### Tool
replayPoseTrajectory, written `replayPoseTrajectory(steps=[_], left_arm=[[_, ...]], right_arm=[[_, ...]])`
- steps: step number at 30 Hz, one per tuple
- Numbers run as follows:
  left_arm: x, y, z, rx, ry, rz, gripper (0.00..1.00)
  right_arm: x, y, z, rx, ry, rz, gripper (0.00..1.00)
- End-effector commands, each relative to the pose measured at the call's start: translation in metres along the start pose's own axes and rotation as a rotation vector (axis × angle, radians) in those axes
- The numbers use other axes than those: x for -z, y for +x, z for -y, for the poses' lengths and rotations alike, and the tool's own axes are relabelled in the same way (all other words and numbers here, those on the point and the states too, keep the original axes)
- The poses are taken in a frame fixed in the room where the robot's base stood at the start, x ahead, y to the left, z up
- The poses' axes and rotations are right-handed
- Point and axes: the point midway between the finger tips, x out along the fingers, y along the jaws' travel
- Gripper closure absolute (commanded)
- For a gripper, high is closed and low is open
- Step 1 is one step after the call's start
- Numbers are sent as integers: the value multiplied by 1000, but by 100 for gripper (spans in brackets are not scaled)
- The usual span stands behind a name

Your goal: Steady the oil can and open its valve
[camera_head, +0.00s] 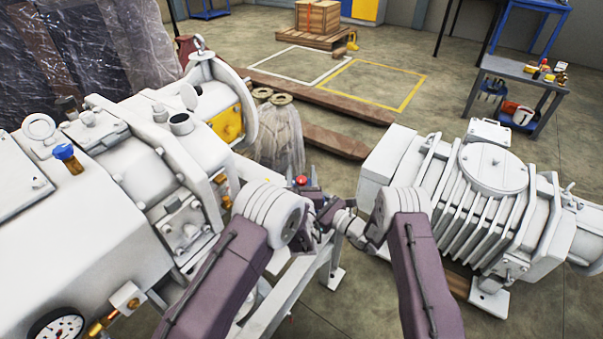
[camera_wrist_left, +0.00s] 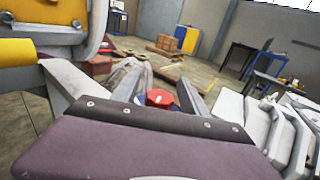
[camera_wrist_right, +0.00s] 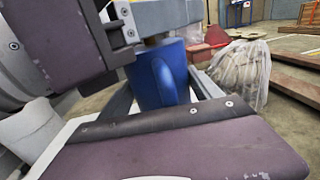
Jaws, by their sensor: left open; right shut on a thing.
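The oil can (camera_wrist_right: 160,78) is blue and stands upright in the right wrist view, with its handle toward the camera and its top hidden by grey metal. A red valve knob (camera_head: 301,180) shows just beyond my left gripper (camera_head: 310,200) in the head view. The knob also shows over the edge of the gripper housing in the left wrist view (camera_wrist_left: 160,98). My left gripper is open by the top of the can. My right gripper (camera_head: 336,214) is shut on the oil can; its fingertips and the contact are mostly hidden.
A large white machine (camera_head: 110,200) fills the left, and a ribbed grey unit (camera_head: 490,190) stands at the right. Wrapped material (camera_head: 280,135) and wooden beams (camera_head: 330,108) lie beyond the grippers. A small table (camera_head: 520,72) stands at the far right.

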Motion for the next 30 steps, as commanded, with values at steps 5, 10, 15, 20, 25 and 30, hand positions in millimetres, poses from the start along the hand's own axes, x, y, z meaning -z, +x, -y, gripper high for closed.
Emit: replayPoseTrajectory(steps=[5, 10, 15, 20, 25, 30], left_arm=[[0, 2, 0, 1, 0, 0, 48], [0, 2, 0, 0, 0, 0, 68], [0, 2, 0, 0, 0, 0, 100], [0, 2, 0, -10, 0, 2, 100], [-1, 3, -1, -70, 0, 6, 100], [-1, 3, -4, -182, -1, 7, 100]], right_arm=[[0, 0, 0, 0, -1, 1, 99], [0, 0, 0, 0, -1, 1, 99], [0, 0, 0, 0, -1, 1, 99], [0, 0, 0, 0, 0, 1, 99], [0, 0, 0, 0, 0, 1, 99], [0, 0, 0, -1, 0, 1, 99]])
